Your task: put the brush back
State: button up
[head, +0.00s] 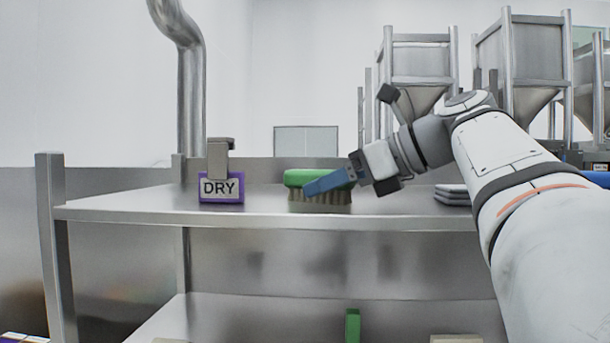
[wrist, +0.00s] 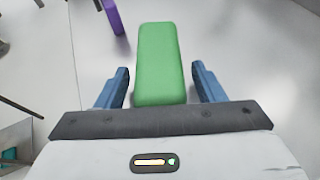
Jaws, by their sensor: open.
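The brush has a green back and pale bristles; in the head view the brush (head: 298,179) stands bristles down on the steel shelf (head: 250,218). In the wrist view the green back of the brush (wrist: 160,62) lies between the two blue fingers. My gripper (head: 330,181) is open, its fingers on either side of the brush, with a visible gap at each side in the wrist view (wrist: 160,86). In the head view a blue finger hides part of the brush.
A purple DRY sign (head: 221,188) in a metal clip stands on the shelf left of the brush. Grey folded pads (head: 453,194) lie to the right. A green object (head: 352,326) shows on the lower level. The shelf between sign and brush is clear.

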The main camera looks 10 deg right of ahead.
jog(key=v, duration=1.2)
dwell(0.3)
